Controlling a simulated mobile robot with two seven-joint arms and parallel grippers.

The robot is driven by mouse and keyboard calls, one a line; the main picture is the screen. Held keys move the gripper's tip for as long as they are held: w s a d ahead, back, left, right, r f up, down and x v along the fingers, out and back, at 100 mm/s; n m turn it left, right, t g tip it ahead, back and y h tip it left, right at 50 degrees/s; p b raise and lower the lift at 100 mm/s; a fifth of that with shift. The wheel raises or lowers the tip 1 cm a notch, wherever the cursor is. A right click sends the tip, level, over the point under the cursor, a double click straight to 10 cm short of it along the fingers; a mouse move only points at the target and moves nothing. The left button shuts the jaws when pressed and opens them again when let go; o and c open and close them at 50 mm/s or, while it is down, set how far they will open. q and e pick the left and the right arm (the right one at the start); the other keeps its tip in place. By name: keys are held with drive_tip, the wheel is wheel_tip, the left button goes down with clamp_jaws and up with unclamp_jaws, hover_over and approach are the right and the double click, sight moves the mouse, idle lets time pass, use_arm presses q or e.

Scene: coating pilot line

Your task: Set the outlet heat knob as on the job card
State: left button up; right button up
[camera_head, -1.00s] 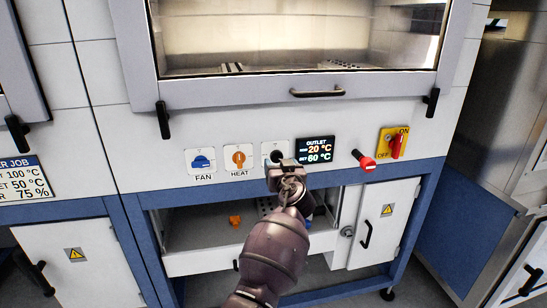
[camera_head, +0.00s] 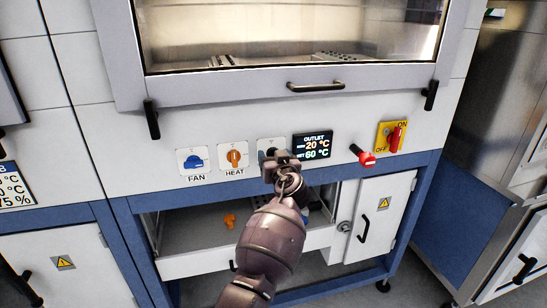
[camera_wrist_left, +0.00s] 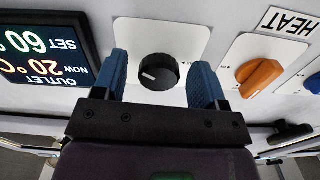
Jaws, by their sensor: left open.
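The outlet heat knob is a black round knob (camera_wrist_left: 158,72) with a white mark, on a white plate just beside the outlet display. In the wrist view, which is upside down, the mark points left. My left gripper (camera_head: 283,160) is open in front of the panel and covers most of this knob in the head view. In the wrist view its blue fingers (camera_wrist_left: 160,80) stand one on each side of the knob, with gaps showing. The outlet display (camera_head: 312,146) reads NOW 20 °C and SET 60 °C. The job card (camera_head: 14,187) is cut off at the left edge.
The blue fan knob (camera_head: 194,162) and orange heat knob (camera_head: 235,158) sit left of the gripper. A red-tipped handle (camera_head: 366,158) sticks out on the right, near the red ON/OFF switch (camera_head: 395,139). An open bay lies below.

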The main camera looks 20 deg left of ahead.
use_arm(q)
drive_tip(key=shift+c, duration=0.3)
drive_tip(key=c, duration=0.9)
drive_tip(key=shift+o, duration=0.2)
